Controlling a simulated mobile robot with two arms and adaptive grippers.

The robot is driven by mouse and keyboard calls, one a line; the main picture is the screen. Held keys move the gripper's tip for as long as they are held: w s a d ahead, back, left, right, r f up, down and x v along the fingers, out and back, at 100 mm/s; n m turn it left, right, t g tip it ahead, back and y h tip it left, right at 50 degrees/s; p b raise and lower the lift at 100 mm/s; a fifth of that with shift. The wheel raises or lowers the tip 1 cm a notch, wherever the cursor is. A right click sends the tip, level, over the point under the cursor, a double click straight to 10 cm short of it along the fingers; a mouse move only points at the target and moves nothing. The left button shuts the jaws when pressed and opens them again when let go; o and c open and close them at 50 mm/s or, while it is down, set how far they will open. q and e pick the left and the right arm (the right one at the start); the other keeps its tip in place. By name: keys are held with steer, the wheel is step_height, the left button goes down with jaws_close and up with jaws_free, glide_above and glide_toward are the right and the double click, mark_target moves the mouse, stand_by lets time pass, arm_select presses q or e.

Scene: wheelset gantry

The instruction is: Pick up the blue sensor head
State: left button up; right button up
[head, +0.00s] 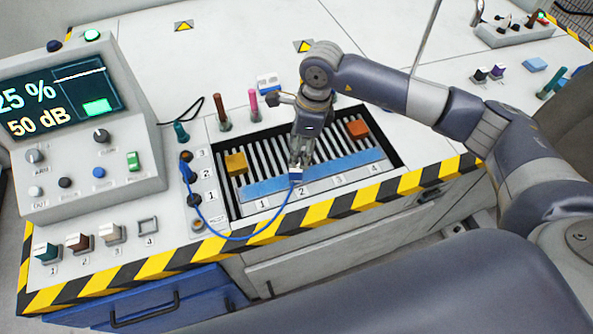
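A small white-and-blue block, seemingly the blue sensor head (296,177), is at the front of the slatted tray, over the blue strip. A blue cable (235,238) loops from it to the sockets at the left. My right gripper (300,163) points down from above, its fingertips right at the top of the block. The fingers look close together, but I cannot tell whether they grip the block or whether it touches the strip. My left gripper is not in view.
The tray (232,213) holds a yellow block (236,163) and an orange block (357,129). Colored pegs (253,104) stand behind it. A display console (85,130) is at the left. Knobbed blocks (78,243) stand front left, beside an empty square holder (148,227).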

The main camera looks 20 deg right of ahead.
mark_target(296, 170)
steer(key=shift+w+d+f, duration=0.1)
steer(key=shift+d+f, duration=0.15)
steer(key=shift+d, duration=0.2)
steer(key=f, duration=0.3)
steer(key=f+p, duration=0.1)
steer(key=shift+w+a+f, duration=0.1)
steer(key=shift+a+f, duration=0.15)
steer(key=shift+a, duration=0.05)
steer(key=f, duration=0.1)
steer(key=f+p, duration=0.1)
steer(key=f, duration=0.1)
steer(key=a+f+p, duration=0.1)
steer(key=shift+w+f, duration=0.25)
steer(key=shift+f, duration=0.55)
jaws_close()
